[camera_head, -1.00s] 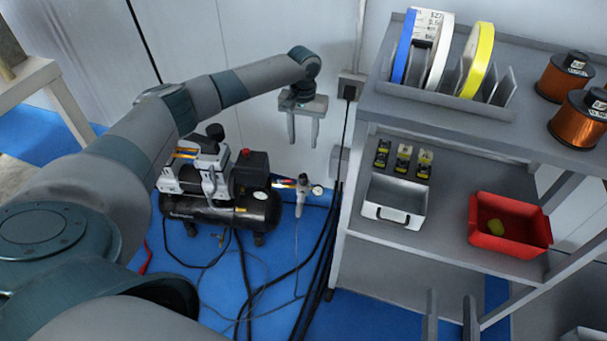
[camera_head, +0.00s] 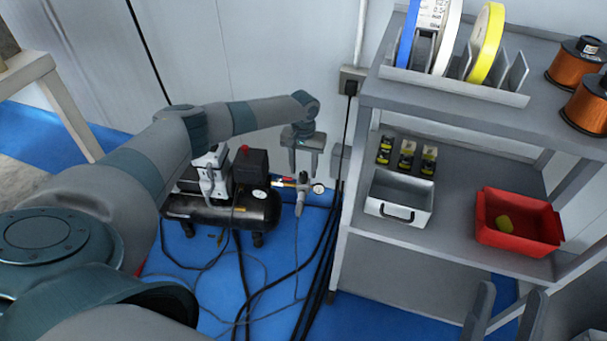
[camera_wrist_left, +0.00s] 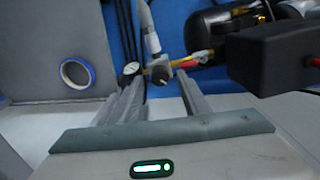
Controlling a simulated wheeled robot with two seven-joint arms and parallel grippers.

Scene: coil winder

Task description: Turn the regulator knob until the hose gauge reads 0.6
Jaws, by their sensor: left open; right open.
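The regulator (camera_head: 300,200) stands at the right end of the air compressor (camera_head: 222,210), with its small round white hose gauge (camera_head: 318,188) on its right side. The gauge also shows in the left wrist view (camera_wrist_left: 131,68); its reading is too small to tell. The dark regulator knob (camera_wrist_left: 160,76) shows in the left wrist view, beyond and between the fingertips. My left gripper (camera_head: 304,173) is open and empty, pointing down just above the regulator. I cannot tell whether it touches the knob. My right gripper (camera_head: 505,310) is open and empty at the lower right, in front of the shelf.
A grey shelf unit (camera_head: 450,112) stands right of the regulator, with a white tray (camera_head: 385,213), a red bin (camera_head: 510,237) and tape reels above. Black cables (camera_head: 318,268) run down beside it. In the left wrist view a blue-rimmed roll (camera_wrist_left: 77,73) lies left.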

